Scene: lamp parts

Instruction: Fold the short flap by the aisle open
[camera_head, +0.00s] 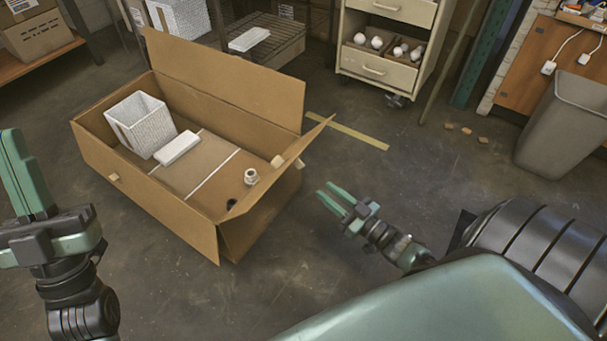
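A brown cardboard box (140,196) stands open on the floor. Its short flap (287,174) at the right end slants up and outward from the box edge. The long back flap (225,78) stands up. My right gripper (332,199) is in free space to the right of the short flap, apart from it, with its two fingers spread and nothing between them. My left gripper (24,172) is at the left edge, apart from the box; its fingers overlap, so their opening is unclear.
In the box are a white textured shade (138,124), a white block (179,148) and a small white fitting (251,177). A drawer cabinet (386,72) stands behind, and a grey bin (563,128) at right. The floor right of the box is clear around yellow tape (347,131).

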